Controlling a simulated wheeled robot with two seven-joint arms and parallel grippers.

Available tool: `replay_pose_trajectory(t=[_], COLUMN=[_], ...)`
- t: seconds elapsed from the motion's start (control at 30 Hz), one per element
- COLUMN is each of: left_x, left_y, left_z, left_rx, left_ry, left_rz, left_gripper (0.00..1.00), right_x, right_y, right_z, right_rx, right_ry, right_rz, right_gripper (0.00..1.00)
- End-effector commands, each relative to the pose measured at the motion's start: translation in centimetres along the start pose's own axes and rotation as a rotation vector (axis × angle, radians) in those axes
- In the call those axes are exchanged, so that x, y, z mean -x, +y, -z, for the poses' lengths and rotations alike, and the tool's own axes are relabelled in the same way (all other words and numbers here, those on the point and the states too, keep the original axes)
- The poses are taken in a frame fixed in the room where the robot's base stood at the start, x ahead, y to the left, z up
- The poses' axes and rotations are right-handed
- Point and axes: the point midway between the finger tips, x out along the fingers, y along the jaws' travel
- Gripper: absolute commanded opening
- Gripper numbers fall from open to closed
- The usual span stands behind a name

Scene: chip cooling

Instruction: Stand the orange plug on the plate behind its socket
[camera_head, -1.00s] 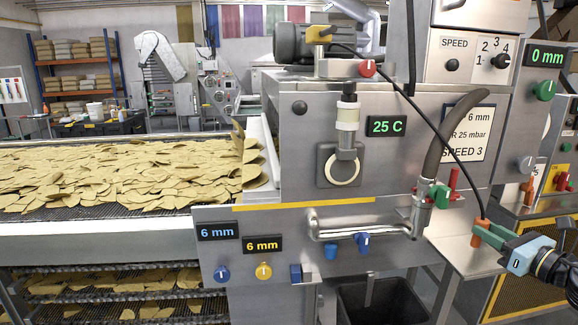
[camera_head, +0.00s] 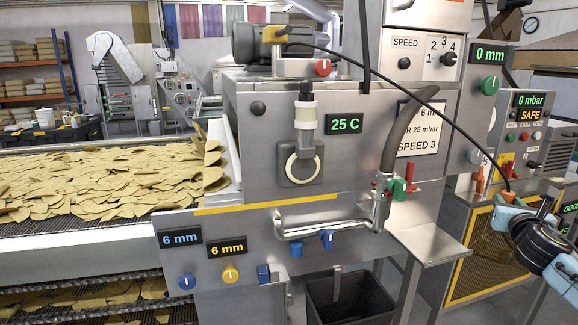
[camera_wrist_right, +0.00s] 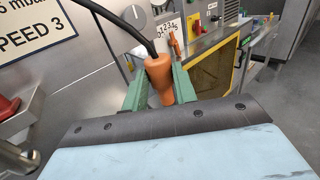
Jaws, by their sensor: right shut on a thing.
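My right gripper (camera_head: 508,198) is at the right of the head view, to the right of the metal shelf plate (camera_head: 430,244). In the wrist view its green fingers (camera_wrist_right: 160,90) are shut on the orange plug (camera_wrist_right: 159,72), which is held off any surface, roughly upright. A black cable (camera_head: 440,115) runs from the plug to a yellow connector (camera_head: 274,35) on the motor on top of the machine. The plug is only partly visible in the head view (camera_head: 507,196). I cannot tell which fitting is its socket. My left gripper is not in view.
A small orange fitting (camera_head: 480,181) stands beyond the gripper, near a control cabinet (camera_head: 518,125). Red and green valve handles (camera_head: 398,189) and a bent pipe (camera_head: 335,222) stick out from the machine. A black bin (camera_head: 350,300) stands below.

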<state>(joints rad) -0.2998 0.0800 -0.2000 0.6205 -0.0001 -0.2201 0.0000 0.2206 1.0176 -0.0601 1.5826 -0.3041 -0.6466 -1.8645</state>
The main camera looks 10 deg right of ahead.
Motion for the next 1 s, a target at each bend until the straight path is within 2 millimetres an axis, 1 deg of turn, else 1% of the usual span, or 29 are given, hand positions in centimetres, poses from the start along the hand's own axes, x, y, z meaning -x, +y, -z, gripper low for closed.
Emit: replay_pose_trajectory(t=[0.03, 0.2, 0.5, 0.67, 0.87, 0.9, 0.97, 1.0], left_x=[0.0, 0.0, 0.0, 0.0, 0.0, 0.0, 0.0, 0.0], left_y=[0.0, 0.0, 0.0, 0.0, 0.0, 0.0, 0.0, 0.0], left_z=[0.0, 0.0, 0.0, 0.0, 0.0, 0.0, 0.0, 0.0], left_rx=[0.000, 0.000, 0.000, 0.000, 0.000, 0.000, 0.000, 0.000], left_ry=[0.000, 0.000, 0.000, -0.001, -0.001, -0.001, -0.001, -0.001], left_rz=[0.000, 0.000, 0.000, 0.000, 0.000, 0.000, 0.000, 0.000], left_gripper=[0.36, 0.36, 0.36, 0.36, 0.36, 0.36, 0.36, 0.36], right_x=[0.0, 0.1, 0.6, 1.2, 2.4, 2.8, 3.5, 4.1], right_y=[-0.7, -2.8, -5.7, -3.5, -0.1, 0.9, 2.3, 3.6], right_z=[0.2, 0.3, 0.8, 1.8, 3.3, 3.8, 4.5, 5.0], right_rx=[-0.007, -0.001, 0.001, 0.003, 0.004, 0.004, 0.003, 0.003], right_ry=[0.002, 0.000, 0.000, -0.002, -0.001, -0.001, -0.001, 0.000], right_rz=[0.041, 0.158, 0.323, 0.275, 0.200, 0.178, 0.148, 0.120], right_gripper=[0.06, 0.06, 0.06, 0.06, 0.06, 0.06, 0.06, 0.06])
